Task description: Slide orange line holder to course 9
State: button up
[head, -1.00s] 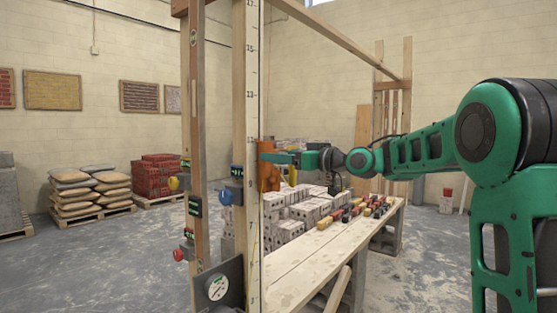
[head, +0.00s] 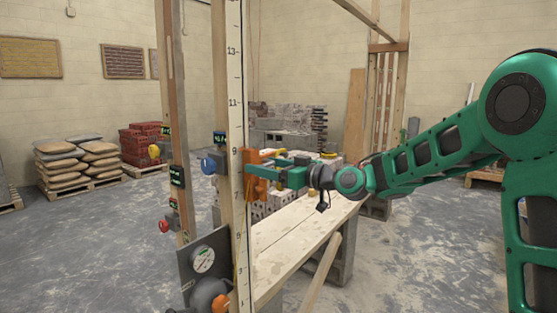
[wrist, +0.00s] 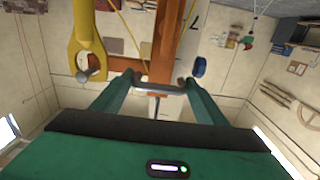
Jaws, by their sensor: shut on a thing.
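The orange line holder (head: 254,180) sits against the upright wooden pole (head: 231,120) with a numbered scale. Its top edge is about level with the 9 mark, and its body reaches down past the 7 mark. My gripper (head: 274,174) reaches in from the right and is shut on the holder. In the wrist view, the green fingers of my gripper (wrist: 158,91) close around a grey bar at the orange holder (wrist: 162,60). Part of the holder is hidden by the fingers in the head view.
A blue knob (head: 208,166) projects from the pole's left side. A plank bench (head: 290,232) stands behind the pole, with brick stacks beyond. A wooden stick (head: 322,270) leans at the bench. A yellow hooked piece (wrist: 88,48) is close to my gripper's left finger in the wrist view.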

jog(key=shift+w+d, duration=0.2)
jog(key=shift+d, duration=0.1)
jog(key=o, duration=1.2)
jog(key=shift+w+f, duration=0.1)
jog(key=shift+o, duration=0.2)
jog(key=shift+a, duration=0.15)
jog(key=shift+s, duration=0.2)
jog(key=v, duration=1)
jog(key=shift+s+d, duration=0.2)
jog(key=shift+d, duration=0.05)
